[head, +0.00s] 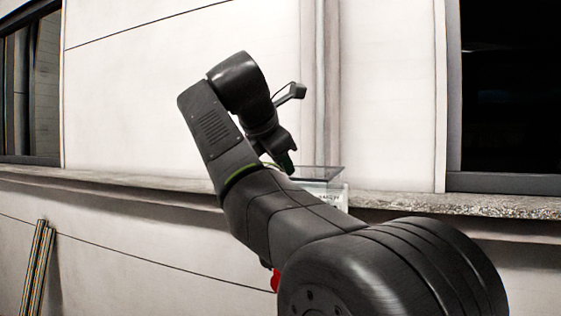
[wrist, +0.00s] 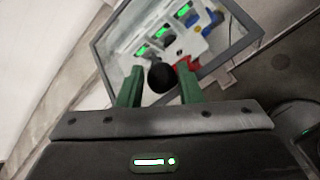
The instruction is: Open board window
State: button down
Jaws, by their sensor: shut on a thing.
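The board window (wrist: 222,66) is a clear pane in a grey frame, seen tilted in the wrist view. A black round knob (wrist: 162,77) is at its lower part. My gripper (wrist: 160,88) has its two green fingers on either side of the knob and is shut on it. Behind the pane is a white board (wrist: 125,34) with several lit green displays and blue, yellow and red parts. In the head view my gripper (head: 288,168) is at the clear window box (head: 325,174), partly hidden by my arm. I cannot tell how far the window is open.
A stone ledge (head: 455,203) runs along the pale wall (head: 390,90). Dark windows stand at the right (head: 510,90) and far left (head: 35,90). A red part (head: 275,281) shows below the ledge beside my arm. Brass-coloured rods (head: 38,265) lean at lower left.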

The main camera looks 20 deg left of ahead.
jog(key=shift+w+a+f, duration=0.1)
jog(key=shift+f, duration=0.15)
jog(key=c, duration=1.5)
grip_release()
jog(key=o, duration=0.4)
jog(key=shift+a, duration=0.1)
jog(key=shift+o, duration=0.2)
jog(key=shift+w+a, duration=0.1)
jog(key=shift+a, duration=0.05)
jog(key=shift+w+d, duration=0.4)
jog(key=v, duration=1.3)
jog(key=shift+s+r, duration=0.25)
jog(key=shift+s, duration=0.1)
jog(key=shift+w+f, duration=0.1)
jog(key=shift+w, duration=0.05)
jog(key=x, duration=1.3)
jog(key=shift+a+f, duration=0.1)
jog(key=shift+f, duration=0.05)
